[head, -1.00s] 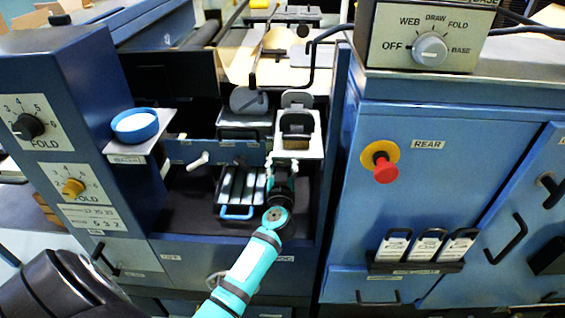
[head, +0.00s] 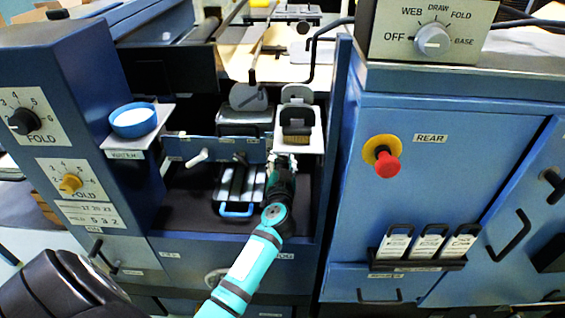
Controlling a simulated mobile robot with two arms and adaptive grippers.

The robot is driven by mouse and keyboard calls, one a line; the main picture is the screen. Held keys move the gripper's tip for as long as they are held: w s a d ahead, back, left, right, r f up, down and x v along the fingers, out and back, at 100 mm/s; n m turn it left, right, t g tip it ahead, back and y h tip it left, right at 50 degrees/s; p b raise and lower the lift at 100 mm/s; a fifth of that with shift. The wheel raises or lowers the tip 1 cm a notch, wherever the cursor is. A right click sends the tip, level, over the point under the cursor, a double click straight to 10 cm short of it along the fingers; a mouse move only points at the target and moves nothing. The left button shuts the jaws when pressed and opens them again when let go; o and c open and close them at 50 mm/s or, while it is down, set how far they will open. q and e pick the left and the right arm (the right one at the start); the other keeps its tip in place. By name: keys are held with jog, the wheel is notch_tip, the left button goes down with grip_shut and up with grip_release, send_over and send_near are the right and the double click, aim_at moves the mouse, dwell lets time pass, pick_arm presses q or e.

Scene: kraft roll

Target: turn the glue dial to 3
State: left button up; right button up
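No dial in the head view carries a label that I can read as glue. A black dial (head: 24,121) and a yellow dial (head: 70,184) sit on numbered plates on the left blue column; the black one's plate reads FOLD. My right gripper is not in view.
A brush (head: 297,118) sits on the small tray. A blue-rimmed bowl (head: 134,120) stands on a left shelf. A red button (head: 388,163) projects from the right cabinet, below a selector knob (head: 432,40). A blue-handled item (head: 238,190) lies left of my wrist.

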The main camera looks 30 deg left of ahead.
pick_arm(q)
jog(key=m, duration=0.4)
jog(key=shift+r, duration=0.25)
jog(key=shift+a+m, duration=0.1)
jog(key=shift+m, duration=1)
jog(key=shift+r, duration=0.1)
jog(key=o, duration=1)
jog(key=shift+w+m, duration=0.1)
jog(key=shift+m, duration=0.2)
jog(key=shift+o, duration=0.7)
jog(key=shift+f, duration=0.2)
